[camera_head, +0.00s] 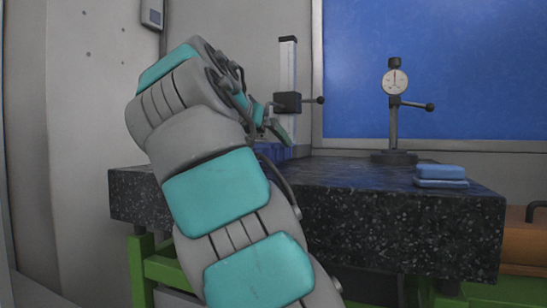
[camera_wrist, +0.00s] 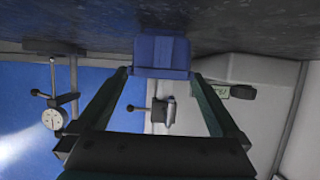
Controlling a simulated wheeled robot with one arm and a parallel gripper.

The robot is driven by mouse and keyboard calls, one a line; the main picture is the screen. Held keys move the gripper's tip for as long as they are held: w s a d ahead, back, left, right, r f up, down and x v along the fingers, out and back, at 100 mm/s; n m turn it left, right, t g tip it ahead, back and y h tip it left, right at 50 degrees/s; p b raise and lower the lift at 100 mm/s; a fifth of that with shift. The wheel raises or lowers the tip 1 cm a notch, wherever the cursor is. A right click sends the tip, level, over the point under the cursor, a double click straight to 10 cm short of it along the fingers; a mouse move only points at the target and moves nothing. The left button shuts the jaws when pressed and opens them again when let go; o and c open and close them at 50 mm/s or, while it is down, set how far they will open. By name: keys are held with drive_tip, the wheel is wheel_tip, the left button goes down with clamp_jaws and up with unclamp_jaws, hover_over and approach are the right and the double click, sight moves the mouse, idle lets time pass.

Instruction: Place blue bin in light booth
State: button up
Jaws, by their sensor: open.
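The blue bin (camera_head: 286,152) sits on the dark speckled granite surface, partly hidden behind my gripper (camera_head: 274,124) in the head view. In the wrist view, which is upside down, the blue bin (camera_wrist: 160,54) appears centred between the two fingertips of my gripper (camera_wrist: 161,74). The fingers are apart, one to each side of the bin in the picture. I cannot tell whether they touch it or are still short of it. I see nothing that I can identify as the light booth.
The granite table (camera_head: 400,225) rests on a green frame (camera_head: 150,268). A height gauge (camera_head: 288,65) stands behind the bin. A dial gauge stand (camera_head: 394,125) and blue blocks (camera_head: 440,176) are to the right. A blue panel (camera_head: 440,60) and grey wall lie behind.

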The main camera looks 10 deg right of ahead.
drive_tip(key=x, duration=0.5)
drive_tip(key=shift+d+r, duration=0.1)
drive_tip(key=shift+r, duration=0.15)
drive_tip(key=shift+c, duration=0.2)
clamp_jaws()
idle(0.3)
